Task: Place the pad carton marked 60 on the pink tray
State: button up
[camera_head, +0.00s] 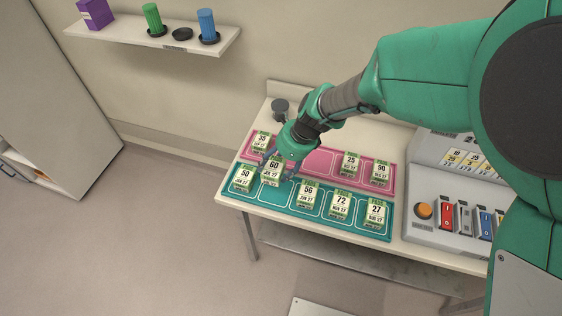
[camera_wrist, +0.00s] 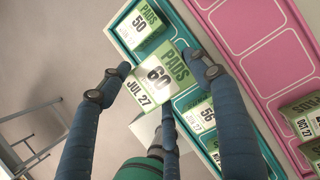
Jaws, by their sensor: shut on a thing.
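The pad carton marked 60 (camera_head: 272,172) is white and green, and my gripper (camera_head: 277,163) is shut on it. In the wrist view the carton (camera_wrist: 157,76) sits between the blue fingers (camera_wrist: 158,85), over the teal tray's edge. In the head view it appears above the teal tray near the 50 carton; whether it touches the tray is hard to tell. The pink tray (camera_head: 318,163) lies behind the teal tray and also shows in the wrist view (camera_wrist: 262,55). It holds cartons marked 35 (camera_head: 262,142), 25 (camera_head: 349,163) and 90 (camera_head: 380,172), with bare slots between 35 and 25.
The teal tray (camera_head: 325,222) holds cartons marked 50 (camera_head: 243,179), 56 (camera_head: 308,193), 72 (camera_head: 341,206) and 27 (camera_head: 375,214). A grey control panel (camera_head: 425,205) stands at the table's right. A dark round-topped object (camera_head: 280,106) stands at the back left.

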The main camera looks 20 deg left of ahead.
jog(key=w, duration=1.7)
jog(key=shift+w+d+r, duration=0.15)
jog(key=shift+w+d, duration=0.15)
jog(key=shift+c, duration=0.2)
jog(key=shift+f+b, duration=0.55)
jog(key=shift+f, duration=1.95)
jog(key=shift+f+b, duration=0.45)
jog(key=shift+f, duration=2.05)
jog(key=shift+f, duration=0.1)
jog(key=o, duration=1.3)
jog(key=shift+o, duration=0.2)
